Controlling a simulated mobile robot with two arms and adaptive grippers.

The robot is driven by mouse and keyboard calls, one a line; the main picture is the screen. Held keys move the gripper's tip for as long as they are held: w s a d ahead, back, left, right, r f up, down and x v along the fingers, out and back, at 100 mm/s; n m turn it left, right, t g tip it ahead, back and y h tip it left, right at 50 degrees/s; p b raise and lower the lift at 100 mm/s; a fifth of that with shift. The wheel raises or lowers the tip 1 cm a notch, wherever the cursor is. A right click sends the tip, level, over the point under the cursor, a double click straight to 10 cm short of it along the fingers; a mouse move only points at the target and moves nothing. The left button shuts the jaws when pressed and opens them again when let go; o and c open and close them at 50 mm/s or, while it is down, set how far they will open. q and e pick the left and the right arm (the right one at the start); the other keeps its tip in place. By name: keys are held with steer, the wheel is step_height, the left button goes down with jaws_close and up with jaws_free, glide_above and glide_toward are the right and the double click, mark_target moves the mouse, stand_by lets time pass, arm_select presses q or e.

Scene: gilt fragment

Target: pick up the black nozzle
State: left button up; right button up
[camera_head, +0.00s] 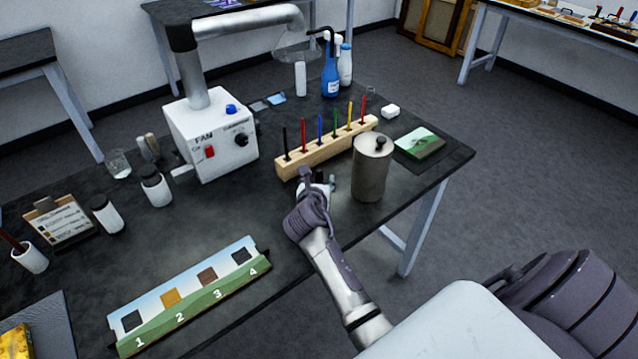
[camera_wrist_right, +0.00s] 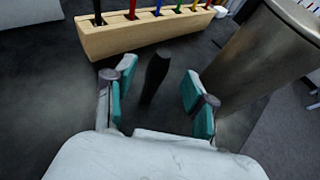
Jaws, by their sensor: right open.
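The black nozzle (camera_wrist_right: 155,74) is a dark, tapered piece between the two teal-padded fingers of my right gripper (camera_wrist_right: 159,82) in the right wrist view. Dark gaps show between it and both fingers, so the gripper is open around it without a grip. In the head view my right gripper (camera_head: 318,182) is low over the dark table, in front of the wooden rack and left of the metal canister. There the nozzle is mostly hidden by the gripper. My left gripper is not in view.
The wooden rack (camera_head: 327,150) with several coloured sticks stands just behind the gripper. The metal canister (camera_head: 371,172) stands close at the right. A white fan box (camera_head: 212,137) stands at the left. A numbered strip (camera_head: 190,300) lies at the front. The table's right edge is near.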

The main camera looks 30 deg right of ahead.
mark_target(319, 179)
steer(key=x, duration=0.3)
steer(key=shift+w+f, duration=0.3)
steer(key=shift+s, duration=0.1)
steer(key=shift+c, duration=1.4)
jaws_close()
steer(key=shift+r, duration=0.1)
